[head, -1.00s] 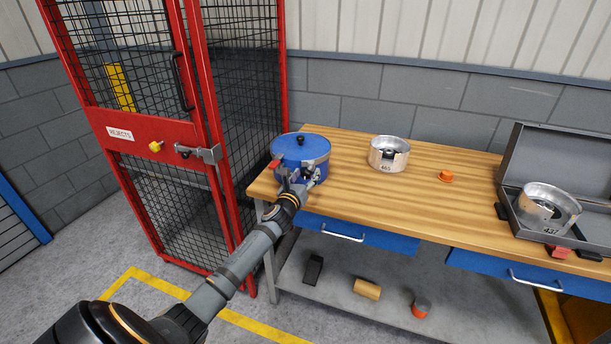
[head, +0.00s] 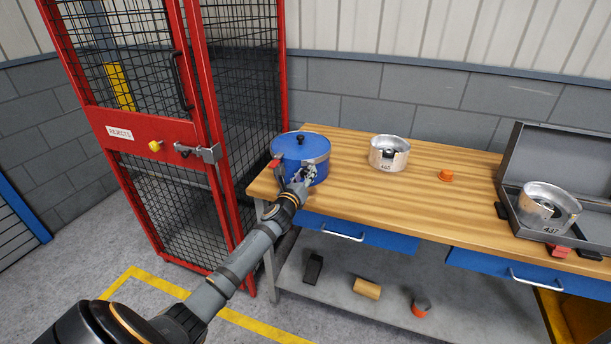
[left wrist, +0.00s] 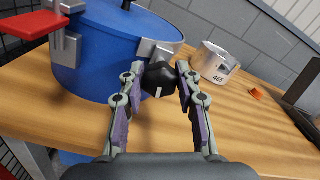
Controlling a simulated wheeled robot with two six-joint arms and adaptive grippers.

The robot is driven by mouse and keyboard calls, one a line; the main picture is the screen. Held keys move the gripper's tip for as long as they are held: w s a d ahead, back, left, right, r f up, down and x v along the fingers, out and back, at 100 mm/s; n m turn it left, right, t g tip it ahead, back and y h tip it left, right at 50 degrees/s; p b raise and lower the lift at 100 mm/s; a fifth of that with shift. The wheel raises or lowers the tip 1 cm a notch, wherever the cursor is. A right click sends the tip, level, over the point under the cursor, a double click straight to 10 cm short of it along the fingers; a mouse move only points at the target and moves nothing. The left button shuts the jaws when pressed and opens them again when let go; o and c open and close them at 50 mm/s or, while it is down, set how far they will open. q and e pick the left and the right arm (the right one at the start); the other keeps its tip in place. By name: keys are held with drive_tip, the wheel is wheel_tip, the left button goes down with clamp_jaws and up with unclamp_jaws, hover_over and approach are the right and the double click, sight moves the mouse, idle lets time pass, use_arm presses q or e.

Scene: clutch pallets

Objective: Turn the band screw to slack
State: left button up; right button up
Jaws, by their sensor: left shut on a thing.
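A blue lidded drum (head: 301,150) with a black knob on top stands at the left end of the workbench. A metal band piece shows on its side in the left wrist view, where the drum (left wrist: 95,60) fills the upper left. A black screw knob with a white mark (left wrist: 159,79) sits at that band. My left gripper (left wrist: 158,84) has its two fingers shut on the knob, one on each side. In the head view the left gripper (head: 308,174) covers the knob. A red lever (left wrist: 32,24) sticks out on the drum's left. My right gripper is not in view.
An open grey case (head: 512,210) holds another cup at the right. A red mesh cage (head: 215,120) stands close left of the bench.

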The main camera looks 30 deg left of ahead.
use_arm(q)
drive_tip(key=n, duration=0.4)
drive_tip(key=shift+n+b, duration=0.3)
drive_tip(key=n, duration=0.3)
drive_tip(key=shift+n+b, duration=0.4)
drive_tip(key=n+b, duration=0.1)
drive_tip(key=n, duration=0.2)
drive_tip(key=shift+f+n, duration=0.1)
drive_tip(key=shift+n, duration=0.2)
drive_tip(key=n+b, duration=0.1)
drive_tip(key=n, duration=0.3)
drive_tip(key=shift+n+b, duration=0.3)
drive_tip(key=shift+b, duration=0.05)
drive_tip(key=n+b, duration=0.1)
drive_tip(key=n, duration=0.3)
drive_tip(key=shift+f+b, duration=0.1)
drive_tip(key=shift+b, duration=0.3)
drive_tip(key=n+b, duration=0.2)
drive_tip(key=n, duration=0.3)
drive_tip(key=n+b, duration=0.1)
drive_tip(key=n, duration=0.3)
drive_tip(key=shift+b, duration=0.35)
drive_tip(key=shift+n+b, duration=0.7)
drive_tip(key=shift+n, duration=1.4)
